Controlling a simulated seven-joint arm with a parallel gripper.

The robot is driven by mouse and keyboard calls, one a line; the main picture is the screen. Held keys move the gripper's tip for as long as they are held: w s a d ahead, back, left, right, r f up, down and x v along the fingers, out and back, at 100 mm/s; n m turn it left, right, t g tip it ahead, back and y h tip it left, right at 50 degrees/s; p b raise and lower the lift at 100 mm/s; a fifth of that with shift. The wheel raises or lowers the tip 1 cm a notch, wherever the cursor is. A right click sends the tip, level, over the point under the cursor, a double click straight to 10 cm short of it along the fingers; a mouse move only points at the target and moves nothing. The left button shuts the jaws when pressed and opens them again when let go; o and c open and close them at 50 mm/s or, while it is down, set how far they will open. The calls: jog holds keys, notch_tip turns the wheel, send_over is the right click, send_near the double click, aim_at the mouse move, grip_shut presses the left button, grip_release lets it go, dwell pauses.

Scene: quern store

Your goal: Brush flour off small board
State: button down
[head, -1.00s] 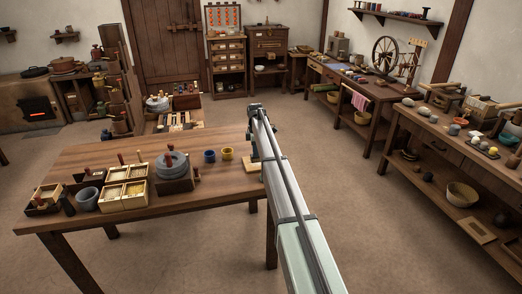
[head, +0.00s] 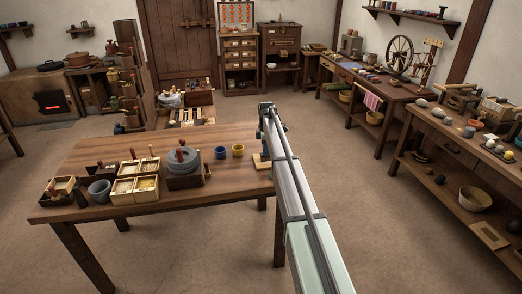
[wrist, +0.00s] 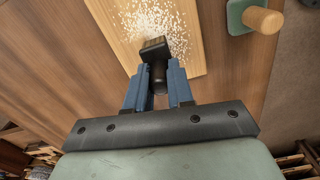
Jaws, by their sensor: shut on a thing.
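The small board (wrist: 205,40) is pale wood and lies on the brown table (wrist: 55,60) in the wrist view. White flour (wrist: 160,22) is scattered over it in loose specks, thickest beyond the brush. My gripper (wrist: 158,80) has blue fingers and is shut on the dark handle of a brush (wrist: 155,48). The brush's wide black head is over the board, at the near edge of the flour; I cannot tell whether it touches. In the head view, part of the board (head: 260,161) shows at the table's right end, beside my arm, which hides my gripper.
A green piece with a wooden knob (wrist: 262,19) is right of the board, by the table edge.

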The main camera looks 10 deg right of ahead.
jog(key=shift+d, duration=3.9)
jog(key=shift+s+a, duration=0.1)
jog(key=shift+s, duration=0.45)
jog(key=shift+a, duration=5.6)
jog(key=shift+a+r, duration=0.15)
notch_tip(320, 180, up, 8)
